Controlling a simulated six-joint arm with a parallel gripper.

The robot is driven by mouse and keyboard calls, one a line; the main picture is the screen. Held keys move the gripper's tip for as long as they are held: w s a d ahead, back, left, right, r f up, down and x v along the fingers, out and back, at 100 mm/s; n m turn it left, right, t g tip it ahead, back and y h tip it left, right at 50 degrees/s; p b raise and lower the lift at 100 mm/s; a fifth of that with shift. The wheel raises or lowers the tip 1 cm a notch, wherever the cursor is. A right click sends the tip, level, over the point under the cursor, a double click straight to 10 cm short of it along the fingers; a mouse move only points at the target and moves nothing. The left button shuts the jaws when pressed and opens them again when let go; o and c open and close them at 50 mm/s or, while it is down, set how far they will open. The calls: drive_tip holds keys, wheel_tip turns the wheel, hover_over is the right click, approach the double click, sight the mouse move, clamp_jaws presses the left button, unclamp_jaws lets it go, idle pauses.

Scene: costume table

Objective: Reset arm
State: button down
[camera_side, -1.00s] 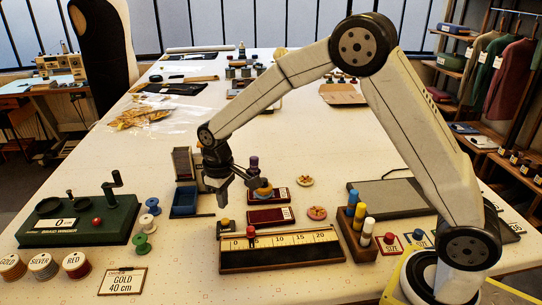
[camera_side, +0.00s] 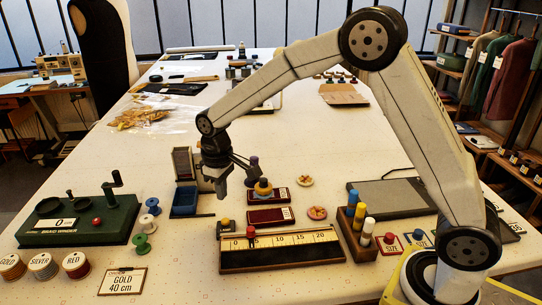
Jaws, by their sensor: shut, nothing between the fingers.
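My gripper (camera_side: 236,182) hangs over the middle of the table, fingers pointing down. It is shut and holds nothing. It is left of a small stack with a yellow piece (camera_side: 263,186) and a purple-topped peg (camera_side: 253,162), and right of the blue tray (camera_side: 185,201). The ruler block (camera_side: 281,250) with a red-topped slider lies in front of it. My arm reaches in from the right, over the table.
A green braid winder (camera_side: 80,222) stands at the left, with spools beside and in front of it. A wooden holder (camera_side: 357,236) with coloured pegs stands at the right, near red and blue buttons. A card (camera_side: 122,281) reads "GOLD 40 cm". Bare table (camera_side: 190,270) lies in front.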

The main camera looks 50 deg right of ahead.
drive_tip(key=shift+s, duration=0.1)
drive_tip(key=s+d+m+t, duration=0.1)
drive_tip(key=s+d, duration=0.1)
drive_tip(key=s, duration=0.4)
drive_tip(key=s+d+f+m, duration=0.1)
drive_tip(key=s+d, duration=0.1)
drive_tip(key=s, duration=0.4)
drive_tip(key=s+d+t, duration=0.1)
drive_tip(key=s+d, duration=0.1)
drive_tip(key=s, duration=0.4)
drive_tip(key=shift+d+f+m+t, duration=0.15)
drive_tip(key=shift+f+m+t, duration=0.15)
drive_tip(key=shift+m, duration=0.1)
drive_tip(key=shift+s+d+f, duration=0.1)
drive_tip(key=shift+s, duration=0.55)
